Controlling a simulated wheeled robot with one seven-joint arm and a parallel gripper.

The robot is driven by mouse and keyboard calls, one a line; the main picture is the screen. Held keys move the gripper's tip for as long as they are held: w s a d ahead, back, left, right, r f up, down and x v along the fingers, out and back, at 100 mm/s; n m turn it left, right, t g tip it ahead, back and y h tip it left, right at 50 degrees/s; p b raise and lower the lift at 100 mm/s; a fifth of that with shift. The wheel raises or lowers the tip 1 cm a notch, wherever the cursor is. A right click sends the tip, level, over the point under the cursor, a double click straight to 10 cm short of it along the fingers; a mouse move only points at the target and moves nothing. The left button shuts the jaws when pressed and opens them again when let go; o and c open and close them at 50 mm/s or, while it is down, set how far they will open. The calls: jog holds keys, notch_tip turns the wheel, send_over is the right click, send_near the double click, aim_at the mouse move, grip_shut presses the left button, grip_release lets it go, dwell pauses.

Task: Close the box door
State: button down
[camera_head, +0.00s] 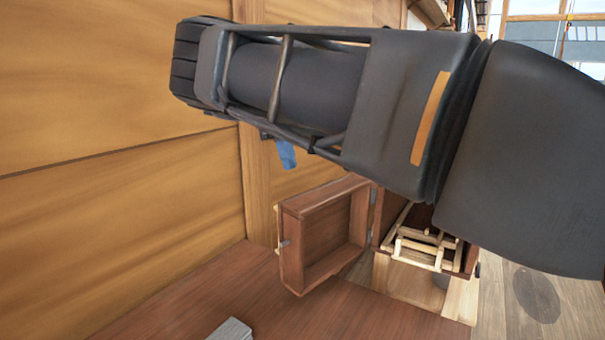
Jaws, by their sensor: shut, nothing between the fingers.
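The box (388,218) is brown wood and stands open at lower centre right, partly hidden behind my arm. Its door (292,243) is a shallow, rimmed brown panel, swung out to the left with its hollow inner side showing. A small grey knob sits on the door's left outer side. The door and box meet at a hinge side near the middle. My dark arm crosses the upper picture above both. My gripper cannot be made out; a small blue piece (286,153) shows under the arm, but I cannot tell what it is.
Pale wooden slats (418,247) fill the box opening. A reddish-brown plank surface (215,295) lies in front, with a grey block (231,330) at its edge. A planked wooden wall (110,200) rises at left. Plank floor (560,300) shows at right.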

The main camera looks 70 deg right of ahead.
jog(key=s+a+f+p, duration=0.1)
jog(key=s+a+f, duration=0.1)
jog(key=s+f, duration=0.1)
jog(key=shift+s+a+p, duration=0.2)
jog(key=shift+s+p, duration=0.15)
jog(key=shift+s, duration=0.55)
jog(key=shift+f, duration=0.1)
